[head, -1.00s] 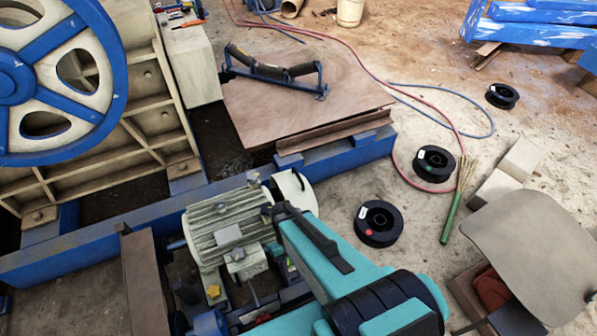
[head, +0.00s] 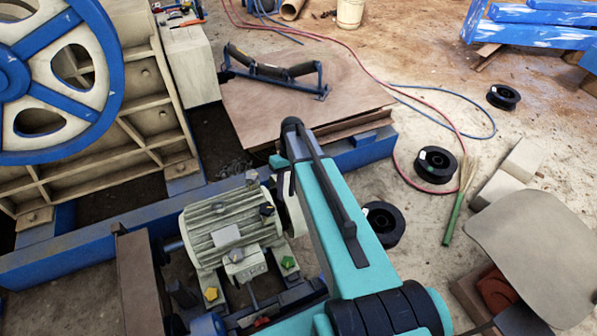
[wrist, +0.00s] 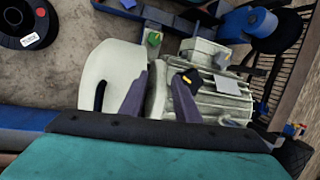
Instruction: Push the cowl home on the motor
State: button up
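The motor (head: 228,232) is a ribbed grey-green body on the blue frame. The cowl (head: 292,214) is a pale cream cover at the motor's right end, mostly hidden by my arm in the head view. In the wrist view the cowl (wrist: 98,72), with a dark slot, lies left of the ribbed motor (wrist: 215,103), close against its end; I cannot tell whether it is fully seated. My gripper (wrist: 158,88) has its two fingers apart, one over the cowl's edge and one over the motor. Whether they touch is unclear. The head view hides the fingers.
A blue beam (head: 352,152) runs behind the motor, with a plywood sheet (head: 250,112) beyond. A brown beam (head: 140,282) stands left of the motor. Black spools (head: 434,164), hoses and a grey seat-like panel (head: 535,250) lie on the right.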

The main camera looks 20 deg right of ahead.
jog(key=w+d+r+m+t+b, duration=0.1)
jog(key=w+d+r+t+b, duration=0.1)
jog(key=w+d+r, duration=0.6)
jog(key=d+r+t, duration=0.1)
jog(key=d+r, duration=0.2)
jog(key=r, duration=0.1)
jog(key=shift+d, duration=0.3)
jog(key=shift+f, duration=0.1)
jog(key=x, duration=1.3)
jog(key=shift+d+f+b, duration=0.1)
jog(key=shift+f+b, duration=0.25)
grip_shut()
